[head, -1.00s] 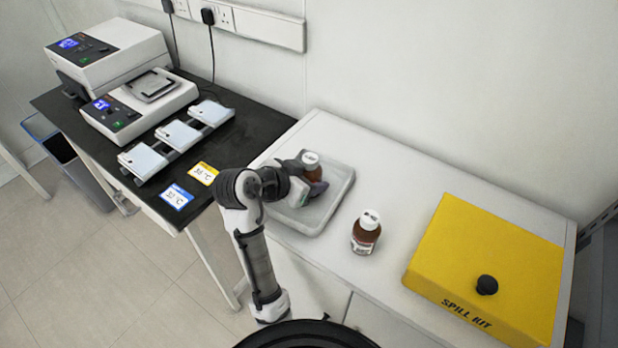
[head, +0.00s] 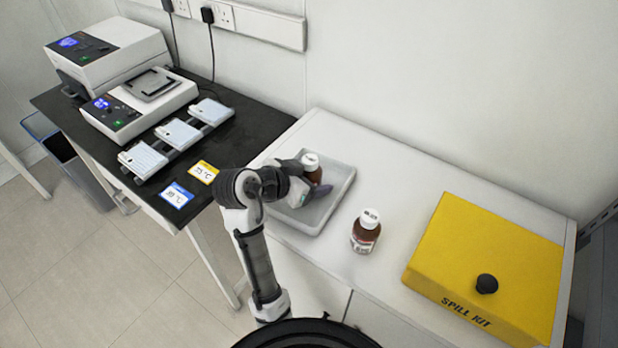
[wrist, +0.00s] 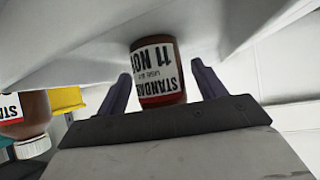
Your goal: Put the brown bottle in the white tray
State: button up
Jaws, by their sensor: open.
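A brown bottle with a white cap (head: 312,171) stands upright in the white tray (head: 341,192). My gripper (head: 308,178) is at this bottle, low in the tray, with its dark fingers on either side. In the wrist view the same bottle (wrist: 158,76) shows upside down between the open fingers (wrist: 163,88), with gaps at both sides; its cap is hidden behind the gripper body. A second brown bottle with a white cap (head: 365,234) stands on the bench to the right of the tray. It also shows at the left edge of the wrist view (wrist: 28,122).
A yellow spill kit box (head: 488,262) with a black knob covers the bench's right part. At left, a black table (head: 232,138) holds lab devices, white plates and temperature cards. The white bench (head: 400,190) is clear behind the second bottle.

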jog(key=p+v, duration=0.2)
jog(key=v, duration=1)
jog(key=shift+f, duration=0.1)
